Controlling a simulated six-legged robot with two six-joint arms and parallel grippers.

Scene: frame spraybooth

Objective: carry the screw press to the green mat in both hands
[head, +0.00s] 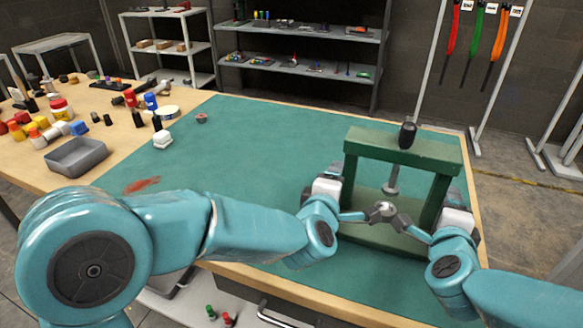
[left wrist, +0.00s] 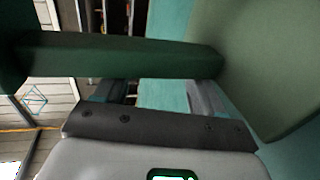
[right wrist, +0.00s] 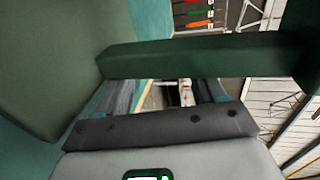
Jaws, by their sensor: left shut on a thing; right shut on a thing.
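The screw press (head: 405,150) is a dark green frame with two uprights, a top beam, a black-knobbed screw and a base plate. It is upright at the right end of the green mat (head: 250,150), over its surface. I cannot tell whether its base touches the mat. My left gripper (head: 338,172) is shut on the press's left side, and my right gripper (head: 457,194) on its right side. Both wrist views show a green bar of the press across the fingers, in the left wrist view (left wrist: 120,58) and the right wrist view (right wrist: 200,57). The fingertips are partly hidden.
A grey tray (head: 77,157) and several bottles and blocks crowd the wooden left part. Shelves (head: 300,68) stand behind.

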